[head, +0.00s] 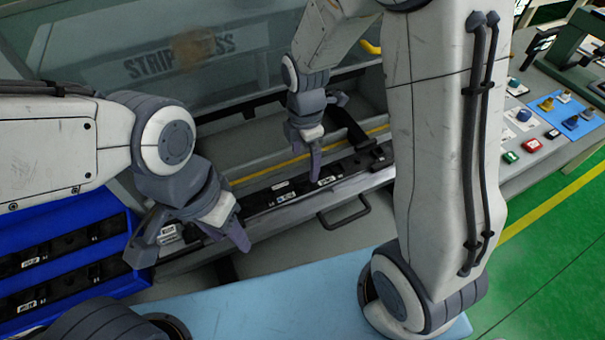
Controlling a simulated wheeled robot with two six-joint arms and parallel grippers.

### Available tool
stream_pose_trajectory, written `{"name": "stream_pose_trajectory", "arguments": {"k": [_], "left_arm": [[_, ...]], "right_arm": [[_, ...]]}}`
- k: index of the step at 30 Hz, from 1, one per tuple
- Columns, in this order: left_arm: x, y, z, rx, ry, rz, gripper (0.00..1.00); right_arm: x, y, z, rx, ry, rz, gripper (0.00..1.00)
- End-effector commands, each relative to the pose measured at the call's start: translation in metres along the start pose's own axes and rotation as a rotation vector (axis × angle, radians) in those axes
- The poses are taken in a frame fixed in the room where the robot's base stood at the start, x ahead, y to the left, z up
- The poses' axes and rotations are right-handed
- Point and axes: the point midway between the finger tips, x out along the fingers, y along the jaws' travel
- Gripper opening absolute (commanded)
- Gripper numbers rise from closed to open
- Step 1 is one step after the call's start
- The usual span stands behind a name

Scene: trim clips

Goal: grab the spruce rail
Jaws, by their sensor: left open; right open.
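No thing in the head view is legibly marked as the spruce rail, and I cannot tell which rail it is. A long dark rail (262,197) with small white labels lies along the front of the press bed. Other dark rails (62,243) with white labels lie in the blue rack at left. My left gripper (191,250) is open, with its fingers spread above the left end of the press bed; a white label shows between them. My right gripper (327,137) is open above the middle of the press bed rail, one finger pointing down near it. Contact is unclear for both.
A light blue surface (270,300) lies in front. Small colored parts (535,143) stand on the bench at right. Green floor is clear beyond.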

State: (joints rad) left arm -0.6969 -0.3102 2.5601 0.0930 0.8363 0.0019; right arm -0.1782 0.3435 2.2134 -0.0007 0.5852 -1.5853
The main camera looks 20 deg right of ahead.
Motion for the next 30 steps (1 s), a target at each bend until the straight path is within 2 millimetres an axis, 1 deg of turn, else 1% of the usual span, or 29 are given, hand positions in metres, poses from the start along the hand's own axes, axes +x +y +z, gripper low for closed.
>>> {"name": "stream_pose_trajectory", "arguments": {"k": [1, 3, 7, 10, 14, 18, 21, 28, 29, 30], "left_arm": [[-0.002, 0.0, 0.0, 0.0, 0.0, 0.0, 0.5], [-0.002, 0.0, 0.0, 0.0, 0.0, 0.0, 0.5], [-0.004, 0.0, 0.0, 0.0, 0.0, 0.0, 0.5], [-0.009, 0.001, -0.001, 0.0, 0.0, 0.0, 0.5], [-0.017, 0.001, -0.001, -0.001, 0.0, 0.0, 0.5], [-0.019, 0.001, -0.001, -0.001, 0.0, 0.0, 0.5], [-0.019, 0.001, -0.001, -0.001, 0.0, 0.0, 0.5], [-0.019, 0.001, -0.001, -0.001, 0.0, 0.0, 0.5], [-0.019, 0.001, -0.001, -0.001, 0.0, 0.0, 0.5], [-0.019, 0.001, -0.001, -0.001, 0.0, 0.0, 0.5]], "right_arm": [[0.008, -0.001, 0.001, 0.002, 0.0, -0.005, 1.0], [0.015, -0.001, 0.001, 0.003, 0.0, -0.004, 1.0], [0.023, -0.001, 0.0, 0.003, 0.0, -0.002, 1.0], [0.031, -0.002, 0.0, 0.003, 0.0, -0.005, 1.0], [0.049, -0.003, -0.001, 0.002, 0.0, -0.007, 1.0], [0.067, -0.002, -0.002, 0.001, 0.001, -0.004, 1.0], [0.072, -0.002, -0.003, 0.0, 0.001, -0.001, 1.0], [0.073, -0.001, -0.003, 0.0, 0.001, 0.001, 1.0], [0.073, -0.001, -0.003, 0.0, 0.001, 0.001, 0.89], [0.073, -0.001, -0.003, 0.0, 0.001, 0.001, 0.73]]}}
